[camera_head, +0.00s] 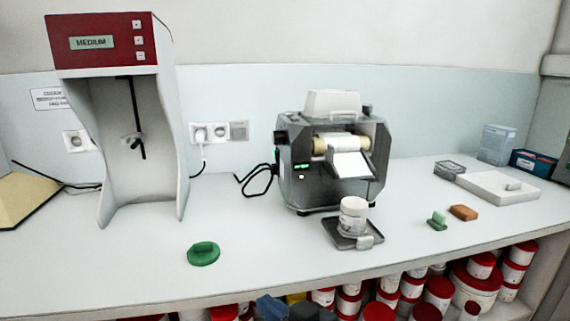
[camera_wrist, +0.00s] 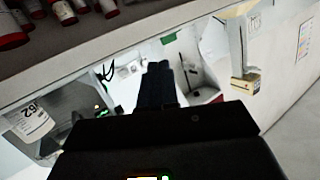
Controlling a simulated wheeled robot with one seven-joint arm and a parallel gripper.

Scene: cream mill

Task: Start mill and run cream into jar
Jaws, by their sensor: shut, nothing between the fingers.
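The mill (camera_head: 330,150) is a dark grey machine with pale rollers and a white hopper on top, standing mid-counter in the head view. Its small green display (camera_head: 301,166) is lit. A white apron slopes down from the rollers. The white jar (camera_head: 353,215) stands open and upright on a dark tray (camera_head: 340,238) in front of the mill, below the apron. In the wrist view the labelled jar (camera_wrist: 28,122) shows at lower left, beside the mill. My gripper (camera_wrist: 158,68) shows there with its dark fingers together and empty, apart from both. I cannot tell whether the rollers turn.
A red-topped mixer (camera_head: 108,42) stands at left. A round green lid (camera_head: 203,253) lies at the counter's front. A green piece (camera_head: 437,220), an orange block (camera_head: 463,212) and a white tray (camera_head: 500,187) lie at right. Several red-lidded jars (camera_head: 438,290) fill the shelf below.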

